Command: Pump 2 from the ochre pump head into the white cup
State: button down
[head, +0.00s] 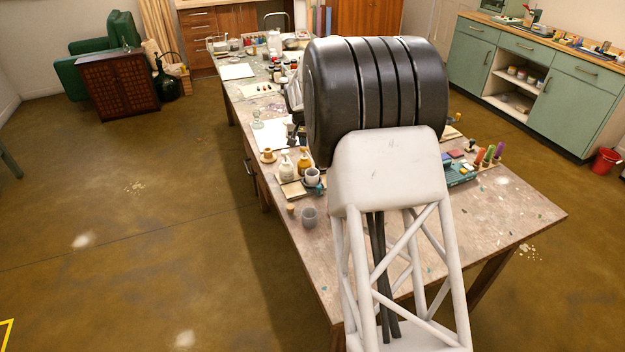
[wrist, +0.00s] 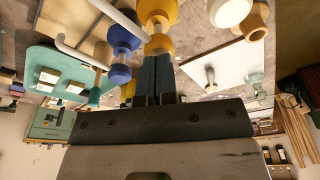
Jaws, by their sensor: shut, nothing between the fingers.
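In the wrist view, my gripper (wrist: 157,66) is shut and empty. Its fingertips are right by the ochre pump head (wrist: 158,44); I cannot tell whether they touch. A pale spout runs from this pump head toward the upper left. A blue pump head (wrist: 120,73) stands beside it on the left. A white round vessel (wrist: 230,12), partly cut off at the top edge, may be the white cup.
A grey cup (head: 309,218) and a small wooden piece (head: 290,208) stand nearer the table's left edge. A teal tray (head: 462,174) lies to the right. The table's front right is mostly clear.

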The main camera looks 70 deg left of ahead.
jog(key=shift+x, duration=0.85)
jog(key=shift+s+d+f, duration=0.1)
jog(key=shift+d+f, duration=0.05)
jog(key=shift+a+v, duration=0.15)
jog(key=shift+v, duration=0.65)
jog(key=shift+a+v, duration=0.15)
jog(key=shift+v, duration=0.7)
jog(key=shift+d+x, duration=0.15)
jog(key=shift+x, duration=0.65)
jog(key=shift+d+x, duration=0.15)
jog(key=shift+x, duration=0.65)
dwell(0.3)
jog(key=shift+a+v, duration=0.15)
jog(key=shift+v, duration=0.65)
jog(key=shift+a+v, duration=0.15)
jog(key=shift+v, duration=0.7)
